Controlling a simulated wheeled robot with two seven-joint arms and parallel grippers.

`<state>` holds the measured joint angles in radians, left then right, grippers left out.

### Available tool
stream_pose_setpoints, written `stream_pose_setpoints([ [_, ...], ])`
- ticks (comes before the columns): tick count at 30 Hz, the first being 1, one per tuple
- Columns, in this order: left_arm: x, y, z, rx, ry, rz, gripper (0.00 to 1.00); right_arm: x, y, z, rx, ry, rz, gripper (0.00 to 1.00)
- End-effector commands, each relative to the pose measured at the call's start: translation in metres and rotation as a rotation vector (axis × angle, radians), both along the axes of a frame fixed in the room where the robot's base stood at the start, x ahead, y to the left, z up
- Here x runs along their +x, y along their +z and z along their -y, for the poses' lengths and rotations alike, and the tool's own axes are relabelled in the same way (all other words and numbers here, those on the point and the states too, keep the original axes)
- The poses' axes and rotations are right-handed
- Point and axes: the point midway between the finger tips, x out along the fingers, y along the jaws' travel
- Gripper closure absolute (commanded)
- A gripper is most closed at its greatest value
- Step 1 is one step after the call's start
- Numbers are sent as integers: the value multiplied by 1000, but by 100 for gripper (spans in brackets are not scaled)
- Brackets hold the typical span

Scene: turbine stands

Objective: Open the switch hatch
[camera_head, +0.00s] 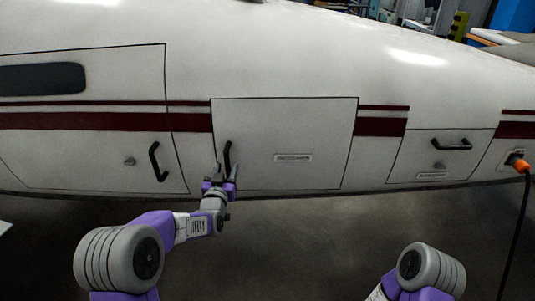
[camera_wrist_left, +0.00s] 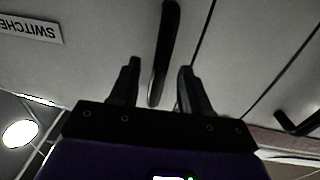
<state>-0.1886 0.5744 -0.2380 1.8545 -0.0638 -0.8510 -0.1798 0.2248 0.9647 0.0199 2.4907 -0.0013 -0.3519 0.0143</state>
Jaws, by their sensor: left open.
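The switch hatch (camera_head: 290,120) is a closed white panel in the middle of the white body in the head view. Its black bar handle (camera_head: 227,153) is near its left edge. Its label (camera_head: 293,158) shows upside down in the left wrist view (camera_wrist_left: 30,27), partly cut off, reading "SWITCHE". My left gripper (camera_head: 226,172) is open at the lower end of the handle. In the left wrist view the handle (camera_wrist_left: 168,35) runs between the two fingers (camera_wrist_left: 159,66), with gaps on both sides. I cannot tell how deep it sits. My right gripper is out of view.
A left hatch (camera_head: 90,150) has its own black handle (camera_head: 158,162). A smaller hatch (camera_head: 440,155) with a handle (camera_head: 452,145) is at the right. An orange plug (camera_head: 521,165) with a black cable hangs at the far right. The grey floor (camera_head: 310,240) below looks clear.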

Motion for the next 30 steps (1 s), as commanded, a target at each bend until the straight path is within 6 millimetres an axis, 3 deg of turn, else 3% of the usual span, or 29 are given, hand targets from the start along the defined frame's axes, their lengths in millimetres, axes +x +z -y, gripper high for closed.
stream_pose_setpoints([
  [7, 13, 0, 0, -1, 0, 1, 53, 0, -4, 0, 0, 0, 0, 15],
  [30, 13, 1, 1, -1, 0, 0, 53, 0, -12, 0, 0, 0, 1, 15],
])
